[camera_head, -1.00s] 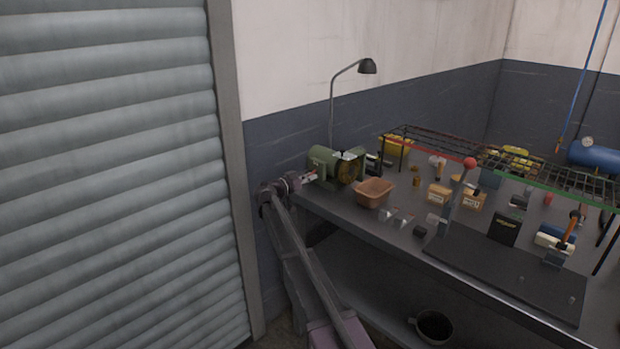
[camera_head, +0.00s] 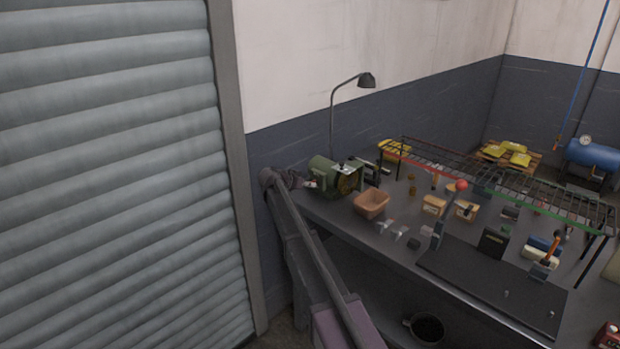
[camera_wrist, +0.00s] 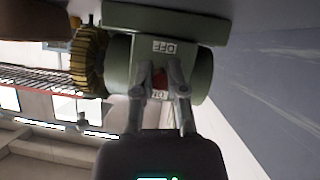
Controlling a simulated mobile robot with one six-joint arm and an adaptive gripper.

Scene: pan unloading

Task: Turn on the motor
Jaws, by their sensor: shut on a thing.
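The motor is a green bench grinder (camera_head: 323,172) at the left end of the workbench. In the wrist view the green motor housing (camera_wrist: 120,65) fills the upper middle and appears upside down. It carries an "OFF" label (camera_wrist: 164,47), a small red switch (camera_wrist: 160,84) and an "ON" label below it. A yellow-brown wheel (camera_wrist: 88,62) is at its left. My gripper (camera_wrist: 160,74) is at the switch, with its fingertips on either side of it and shut on it. The fingers hide part of the switch. In the head view my gripper (camera_head: 311,184) is small, against the motor's left end.
A brown bin (camera_head: 371,204) stands right of the motor. A lamp (camera_head: 366,80) rises behind it. A wire rack (camera_head: 500,175) and several small items cover the bench.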

